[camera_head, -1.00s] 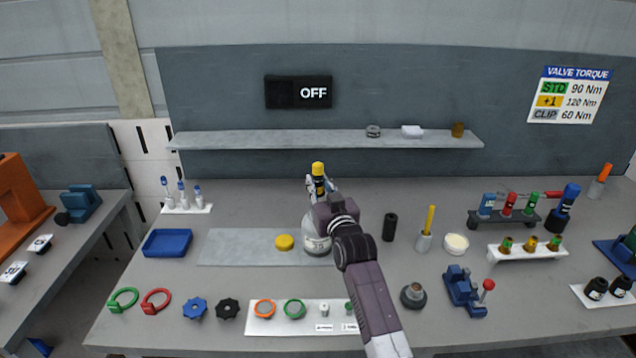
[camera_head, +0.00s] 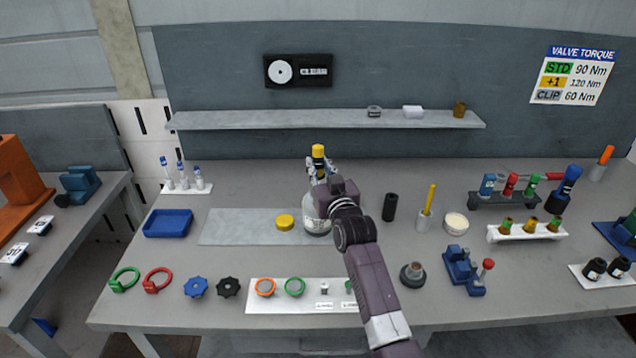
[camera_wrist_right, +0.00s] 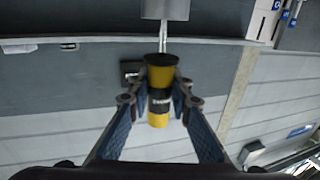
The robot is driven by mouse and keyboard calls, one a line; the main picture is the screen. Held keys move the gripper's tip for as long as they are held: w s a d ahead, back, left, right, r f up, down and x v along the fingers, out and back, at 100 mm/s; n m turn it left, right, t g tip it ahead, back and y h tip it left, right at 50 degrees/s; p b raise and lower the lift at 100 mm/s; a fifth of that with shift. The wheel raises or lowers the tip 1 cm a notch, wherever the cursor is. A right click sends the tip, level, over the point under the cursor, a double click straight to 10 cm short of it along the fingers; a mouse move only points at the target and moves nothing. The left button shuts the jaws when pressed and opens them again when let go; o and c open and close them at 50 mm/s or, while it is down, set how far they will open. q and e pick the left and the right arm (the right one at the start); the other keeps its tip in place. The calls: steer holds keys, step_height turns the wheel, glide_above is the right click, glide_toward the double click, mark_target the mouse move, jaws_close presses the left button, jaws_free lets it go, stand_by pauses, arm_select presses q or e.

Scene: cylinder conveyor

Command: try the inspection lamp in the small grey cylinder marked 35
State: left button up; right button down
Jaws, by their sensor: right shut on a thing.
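My right gripper (camera_head: 319,172) is shut on the yellow inspection lamp (camera_head: 318,150), which has a black band. It also shows in the right wrist view (camera_wrist_right: 161,90) between the two fingers. A thin bright shaft runs from the lamp to a grey cylinder (camera_wrist_right: 165,8); its depth inside is hidden. In the head view the small grey cylinder (camera_head: 315,222) stands on the bench below the gripper, partly hidden by my wrist. Its marking is not readable. The wall display (camera_head: 298,71) shows a white disc and small blurred text. My left gripper is out of view.
A yellow round cap (camera_head: 284,222) lies left of the cylinder on a grey mat (camera_head: 225,228). A black cylinder (camera_head: 390,207) and a cup with a yellow stick (camera_head: 425,217) stand to the right. A blue tray (camera_head: 168,223) is left. A shelf (camera_head: 270,121) spans the back.

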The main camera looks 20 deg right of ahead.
steer(key=shift+r, duration=0.2)
steer(key=shift+r+p, duration=4.5)
steer(key=shift+r, duration=0.35)
